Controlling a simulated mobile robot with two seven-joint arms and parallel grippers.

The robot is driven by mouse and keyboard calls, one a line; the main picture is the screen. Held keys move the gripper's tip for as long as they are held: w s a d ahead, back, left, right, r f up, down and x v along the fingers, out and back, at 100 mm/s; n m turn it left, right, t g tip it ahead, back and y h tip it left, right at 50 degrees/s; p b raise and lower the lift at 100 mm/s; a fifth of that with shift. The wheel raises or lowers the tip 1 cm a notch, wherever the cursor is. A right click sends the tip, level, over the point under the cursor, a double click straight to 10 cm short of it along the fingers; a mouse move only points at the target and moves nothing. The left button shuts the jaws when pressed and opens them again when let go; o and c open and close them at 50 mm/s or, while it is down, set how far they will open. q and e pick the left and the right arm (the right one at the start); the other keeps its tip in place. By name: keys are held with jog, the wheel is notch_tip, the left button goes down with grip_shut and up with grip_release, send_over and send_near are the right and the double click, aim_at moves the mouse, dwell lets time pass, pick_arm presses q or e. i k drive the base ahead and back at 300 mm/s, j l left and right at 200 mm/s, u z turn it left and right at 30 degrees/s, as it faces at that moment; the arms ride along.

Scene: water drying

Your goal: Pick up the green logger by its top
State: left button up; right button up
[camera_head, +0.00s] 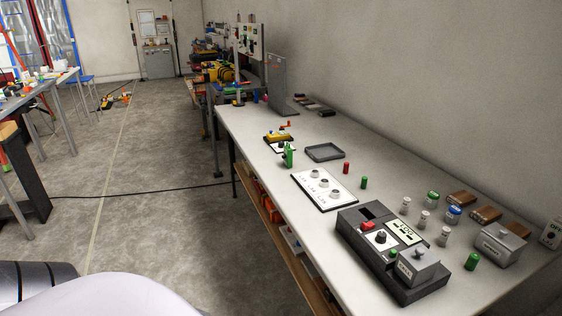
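A slim upright green object (289,155), taller than the other green things, stands near the left edge of the long grey table (268,190). It is small in the head view. A short green cylinder (364,182) stands beside a red cylinder (346,168) mid-table. Another green cylinder (472,261) stands at the near right. I cannot tell for certain which green thing is the logger; the tall one looks most like a device. Neither of my grippers is in view.
A dark device (377,262) with a grey block fills the near table. Around it are a white panel (323,188), an empty dark tray (324,152), a yellow device (278,137), small white bottles (405,206) and a grey box (499,245). A wall runs behind; open floor lies left.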

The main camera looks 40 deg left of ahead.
aim_at(287, 150)
jog(key=k+z, duration=0.25)
jog(key=k+l+z, duration=0.1)
jog(key=z, duration=0.2)
jog(key=j+z, duration=0.3)
jog(key=k+j+z, duration=0.1)
jog(key=z, duration=0.25)
jog(key=k+j, duration=0.1)
jog(key=j, duration=0.4)
jog(key=k+j, duration=0.1)
jog(key=j, duration=0.45)
jog(key=k+j, duration=0.1)
jog(key=j, duration=0.4)
jog(key=k+j, duration=0.1)
jog(key=j, duration=0.45)
jog(key=k+j, duration=0.1)
jog(key=j, duration=0.4)
jog(key=k+j, duration=0.1)
jog(key=j, duration=0.4)
